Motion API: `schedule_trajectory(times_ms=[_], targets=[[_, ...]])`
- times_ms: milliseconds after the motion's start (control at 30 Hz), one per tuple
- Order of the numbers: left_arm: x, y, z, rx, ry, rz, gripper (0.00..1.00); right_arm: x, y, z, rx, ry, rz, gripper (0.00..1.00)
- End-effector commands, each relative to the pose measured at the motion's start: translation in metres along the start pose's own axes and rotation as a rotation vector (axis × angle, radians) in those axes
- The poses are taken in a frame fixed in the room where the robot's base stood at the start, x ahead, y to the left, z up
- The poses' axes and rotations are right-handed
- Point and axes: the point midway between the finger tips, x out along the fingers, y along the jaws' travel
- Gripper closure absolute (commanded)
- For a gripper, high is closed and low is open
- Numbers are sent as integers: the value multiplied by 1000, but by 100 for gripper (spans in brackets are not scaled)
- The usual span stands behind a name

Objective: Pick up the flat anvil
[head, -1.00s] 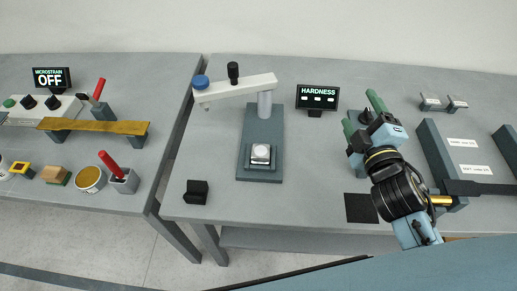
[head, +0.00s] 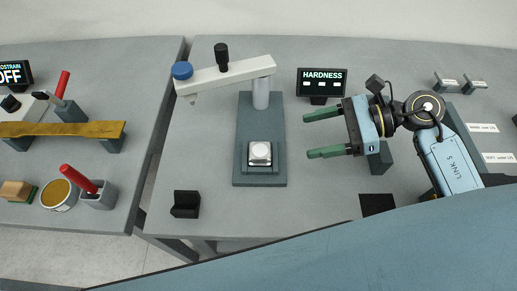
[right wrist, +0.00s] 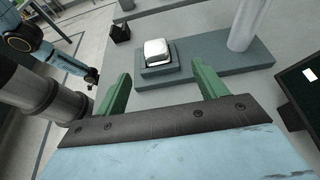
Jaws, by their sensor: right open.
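A small silver block with a pale rounded top, which looks like the flat anvil (head: 260,151), sits on the raised seat of the hardness tester's base (head: 261,180). In the right wrist view the silver block (right wrist: 157,50) stands beyond and between the fingertips. My right gripper (head: 307,136) is open and empty, with green fingers pointing left toward the tester. It is to the right of the silver block, with a gap between them. In the right wrist view the two fingers (right wrist: 160,70) are spread wide. My left gripper does not show in the head view.
The tester's post (head: 261,93) and white arm (head: 225,76) rise behind the silver block. A small black notched block (head: 186,204) lies at the table's front left. The hardness display (head: 321,83) stands behind my right gripper. The table between gripper and tester is clear.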

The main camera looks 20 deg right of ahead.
Motion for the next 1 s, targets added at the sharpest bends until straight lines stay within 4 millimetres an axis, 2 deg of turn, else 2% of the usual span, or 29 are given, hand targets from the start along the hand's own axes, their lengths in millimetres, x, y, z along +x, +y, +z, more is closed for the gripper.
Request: schedule_trajectory(times_ms=[333, 633, 900, 1000], targets=[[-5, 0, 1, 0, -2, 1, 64, 62, 1, 1, 0, -2, 4, 29], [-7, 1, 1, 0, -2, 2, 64, 86, 4, 0, 1, -2, 4, 29], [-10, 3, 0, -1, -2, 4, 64, 121, 10, -1, 2, -3, 4, 29], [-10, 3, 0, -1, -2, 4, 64, 128, 10, -1, 1, -1, 4, 29]])
